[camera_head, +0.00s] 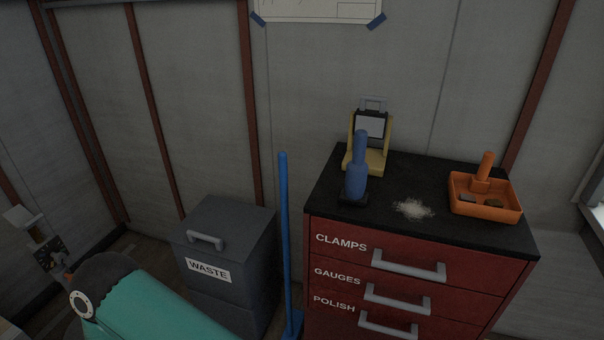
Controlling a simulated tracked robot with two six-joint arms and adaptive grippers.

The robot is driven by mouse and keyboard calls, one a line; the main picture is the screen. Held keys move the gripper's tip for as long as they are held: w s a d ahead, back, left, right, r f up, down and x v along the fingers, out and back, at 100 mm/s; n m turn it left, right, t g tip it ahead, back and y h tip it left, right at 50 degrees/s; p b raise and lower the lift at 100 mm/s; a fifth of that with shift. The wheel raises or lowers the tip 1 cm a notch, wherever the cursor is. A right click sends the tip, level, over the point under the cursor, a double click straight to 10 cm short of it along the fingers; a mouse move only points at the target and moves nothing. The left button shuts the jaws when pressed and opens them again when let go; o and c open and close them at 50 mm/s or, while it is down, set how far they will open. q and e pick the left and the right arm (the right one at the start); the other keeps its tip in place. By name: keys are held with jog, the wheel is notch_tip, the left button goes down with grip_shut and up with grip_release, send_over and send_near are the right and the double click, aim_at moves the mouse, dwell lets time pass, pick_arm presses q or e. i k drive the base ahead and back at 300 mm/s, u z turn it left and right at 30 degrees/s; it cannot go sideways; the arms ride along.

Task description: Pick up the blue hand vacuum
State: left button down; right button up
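The blue hand vacuum (356,174) stands upright on the black top of a red drawer cabinet (323,226), near its left edge. It has a slim blue handle above a wider blue body and a dark base. It partly hides a yellow stand behind it. Nothing is holding the vacuum.
A yellow stand with a light panel (380,160) is close behind the vacuum. Pale powder (413,209) and an orange tray with an orange-handled tool (487,206) are to the right. A blue pole (284,230) and grey waste bin (228,248) stand left of the cabinet.

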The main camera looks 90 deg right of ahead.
aim_at(357, 169)
jog(key=u, duration=0.55)
jog(key=i, duration=0.2)
jog(key=z, duration=2.75)
jog(key=k, duration=0.55)
jog(key=z, duration=0.5)
jog(key=i, duration=0.55)
jog(key=u, duration=0.2)
